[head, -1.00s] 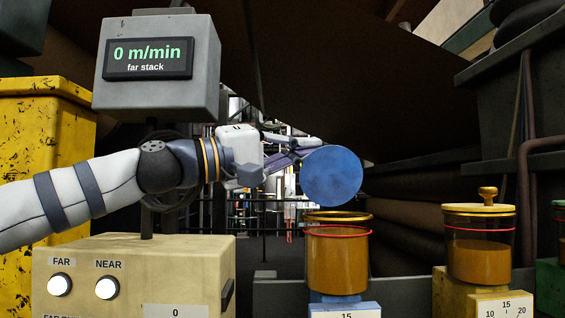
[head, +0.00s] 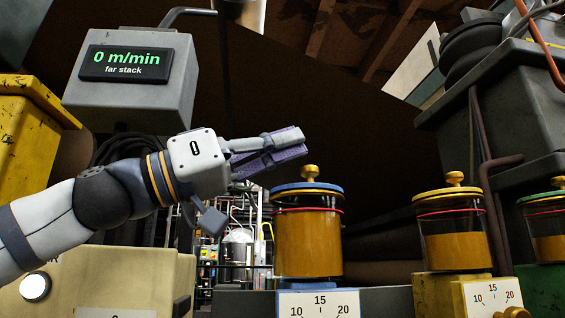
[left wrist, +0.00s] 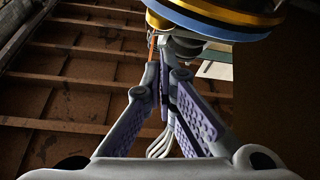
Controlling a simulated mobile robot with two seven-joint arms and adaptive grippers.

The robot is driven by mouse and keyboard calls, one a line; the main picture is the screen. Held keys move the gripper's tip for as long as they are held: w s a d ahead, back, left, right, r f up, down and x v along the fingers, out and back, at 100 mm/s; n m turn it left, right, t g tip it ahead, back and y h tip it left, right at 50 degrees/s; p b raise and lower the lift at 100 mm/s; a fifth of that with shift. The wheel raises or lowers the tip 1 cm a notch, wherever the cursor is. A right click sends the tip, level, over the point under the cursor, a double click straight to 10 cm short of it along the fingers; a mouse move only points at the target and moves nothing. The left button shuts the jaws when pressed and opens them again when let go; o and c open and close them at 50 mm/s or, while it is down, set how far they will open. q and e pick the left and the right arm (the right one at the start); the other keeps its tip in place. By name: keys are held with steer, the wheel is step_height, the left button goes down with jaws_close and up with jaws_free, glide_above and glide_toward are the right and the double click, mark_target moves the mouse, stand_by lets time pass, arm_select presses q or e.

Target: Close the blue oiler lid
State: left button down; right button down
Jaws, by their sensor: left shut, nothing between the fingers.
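The blue oiler lid (head: 306,187) lies flat on top of its glass jar (head: 308,243) of amber oil, with a brass knob (head: 310,172) upright at its centre. A red ring runs round the jar below the lid. My left gripper (head: 303,137) is shut and empty, above and just left of the knob, apart from it. In the left wrist view the blue lid's edge (left wrist: 215,28) and a brass rim show at the top, beyond the shut fingers (left wrist: 165,70). My right gripper is not in view.
A yellow-lidded oiler (head: 453,235) and a green-lidded oiler (head: 548,225) stand to the right. A grey display box (head: 130,75) reading 0 m/min is above my left arm. A beige control box (head: 100,285) is at lower left. Dark machinery fills the upper right.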

mark_target(306, 184)
arm_select(q)
steer(key=shift+s+f+m+g+b, duration=0.25)
steer(key=shift+f+m+g+b, duration=0.3)
steer(key=shift+m, duration=0.35)
steer(key=shift+s+d+f+b, duration=0.15)
steer(key=shift+s+f+b, duration=0.25)
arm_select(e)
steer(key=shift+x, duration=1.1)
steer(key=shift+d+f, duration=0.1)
